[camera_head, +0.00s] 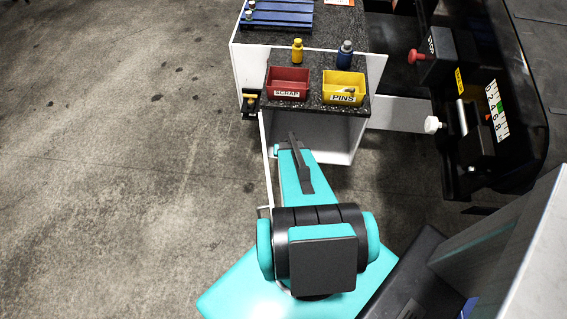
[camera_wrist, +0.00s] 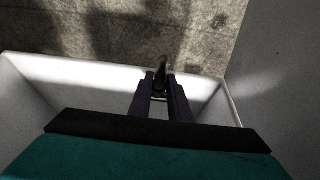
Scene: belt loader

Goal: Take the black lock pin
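My gripper (camera_wrist: 161,84) shows in the wrist view as two dark fingers pointing away from the camera, with a narrow gap between them. A small dark, narrow shape (camera_wrist: 163,65) shows at the fingertips. I cannot tell whether it is the black lock pin, or whether the fingers touch it. I cannot make out a black lock pin for certain.
A red SCRAP bin (camera_head: 274,84) stands left of the yellow bin. A yellow bottle (camera_head: 297,51) and a dark blue bottle (camera_head: 345,54) stand behind. Black machinery with a red knob (camera_head: 415,56) and a white knob (camera_head: 432,125) is at right. The floor at left is clear.

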